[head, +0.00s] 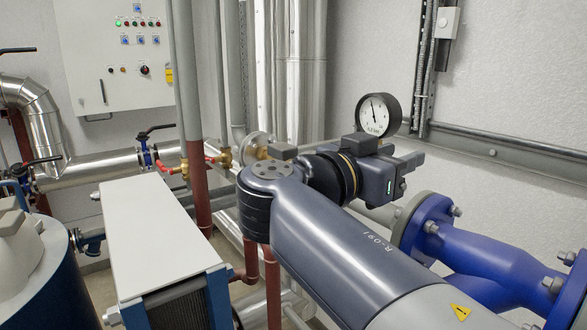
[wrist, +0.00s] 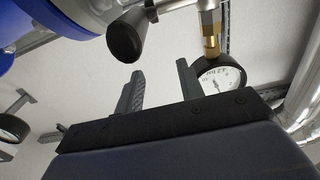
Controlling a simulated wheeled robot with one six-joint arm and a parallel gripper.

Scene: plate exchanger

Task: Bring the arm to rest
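My arm (head: 340,240) reaches from the lower right of the head view to its middle, bent at the wrist. My gripper's two dark fingers (wrist: 160,88) stand apart in the wrist view, with only pale wall seen between them. The gripper is open and empty. A round pressure gauge (head: 378,115) shows just above the wrist there. In the wrist view a gauge (wrist: 222,82) appears beyond the right finger, under a brass fitting (wrist: 210,30).
A black knob (wrist: 126,40) on a metal rod is close above the fingers in the wrist view. Blue flanged pipe (head: 470,245) lies right of the arm. A white-topped plate unit (head: 155,235) stands left. A control cabinet (head: 115,55) hangs behind. Red pipes (head: 198,190) rise between.

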